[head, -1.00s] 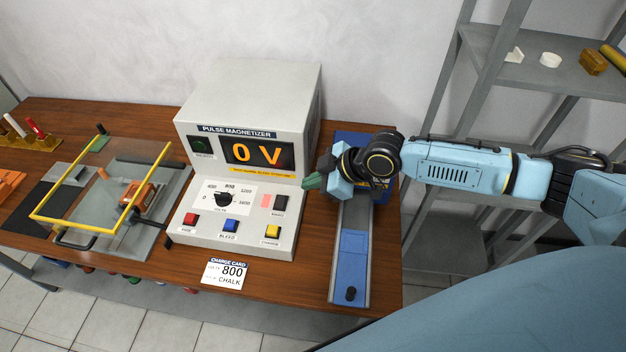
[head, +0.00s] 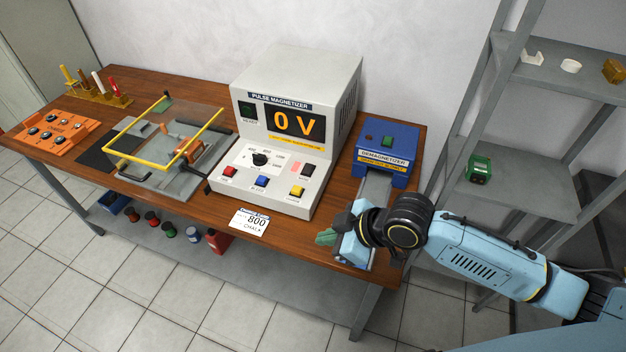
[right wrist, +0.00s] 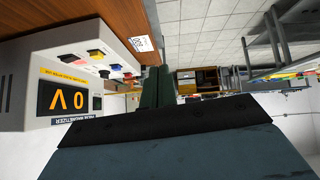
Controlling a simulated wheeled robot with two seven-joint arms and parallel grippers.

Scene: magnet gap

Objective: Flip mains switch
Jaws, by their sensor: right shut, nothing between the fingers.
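The grey pulse magnetizer (head: 300,80) stands on the wooden table, its display reading 0 V. Its dark mains switch (head: 307,170) is at the right of the sloping panel, beside a pale red patch (head: 295,167). The switch's position is too small to tell. My right gripper (head: 325,237) is shut and empty, with green fingers, near the table's front edge, apart from the panel and to its lower right. In the right wrist view its fingers (right wrist: 156,88) are together, with the magnetizer (right wrist: 40,60) upside down at the left. My left gripper is not in view.
A blue demagnetizer (head: 388,145) with a track stands right of the magnetizer; my right arm covers the track's near end. A charge card (head: 250,220) lies in front. A yellow-framed fixture (head: 170,150) and an orange box (head: 48,132) are left. Grey shelves (head: 530,180) stand right.

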